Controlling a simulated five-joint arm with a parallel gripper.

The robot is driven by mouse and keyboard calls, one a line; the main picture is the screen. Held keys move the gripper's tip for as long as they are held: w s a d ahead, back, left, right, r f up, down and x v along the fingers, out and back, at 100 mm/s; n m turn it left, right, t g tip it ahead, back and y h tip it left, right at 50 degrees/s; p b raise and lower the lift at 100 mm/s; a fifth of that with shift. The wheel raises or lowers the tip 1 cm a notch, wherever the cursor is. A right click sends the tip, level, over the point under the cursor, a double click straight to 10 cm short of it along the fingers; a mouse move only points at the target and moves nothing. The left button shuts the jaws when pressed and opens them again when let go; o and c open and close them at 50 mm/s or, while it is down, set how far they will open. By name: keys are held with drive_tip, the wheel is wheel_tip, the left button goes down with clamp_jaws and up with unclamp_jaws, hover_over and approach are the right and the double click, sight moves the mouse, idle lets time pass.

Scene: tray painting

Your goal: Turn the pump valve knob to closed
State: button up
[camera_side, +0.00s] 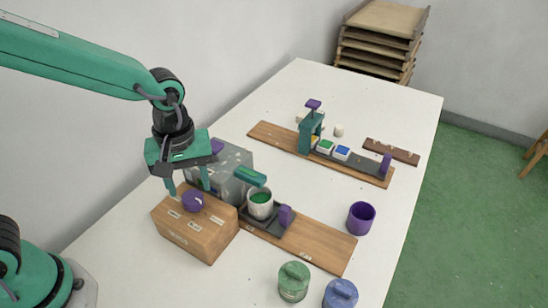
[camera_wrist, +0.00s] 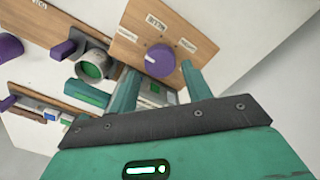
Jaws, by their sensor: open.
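The purple pump valve knob (camera_side: 193,201) sits on top of a wooden box (camera_side: 195,240) at the front left of the table. In the wrist view the fingertips (camera_wrist: 158,76) lie just below the knob in the picture. I cannot tell whether they touch it.
A grey machine (camera_side: 232,165) stands right behind the box. A white cup of green paint (camera_side: 260,204) sits beside it on a wooden board (camera_side: 315,245). A purple cup (camera_side: 361,218), a green jar (camera_side: 293,282) and a blue jar (camera_side: 340,295) stand to the right.

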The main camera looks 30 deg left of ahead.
sight(189, 196)
drive_tip(key=shift+r, duration=2.4)
drive_tip(key=shift+a+r, duration=0.1)
drive_tip(key=shift+a, duration=0.05)
drive_tip(key=shift+a+r, duration=0.15)
drive_tip(key=shift+a, duration=0.05)
drive_tip(key=s+a+r+m+t, duration=0.2)
drive_tip(key=s+a+m, duration=0.2)
drive_tip(key=a, duration=0.2)
drive_tip(key=s+a+r+m+t, duration=0.3)
drive_tip(key=s+a+m, duration=0.1)
drive_tip(key=a+m, duration=0.1)
drive_tip(key=shift+a+r+t, duration=0.3)
drive_tip(key=shift+a, duration=0.6)
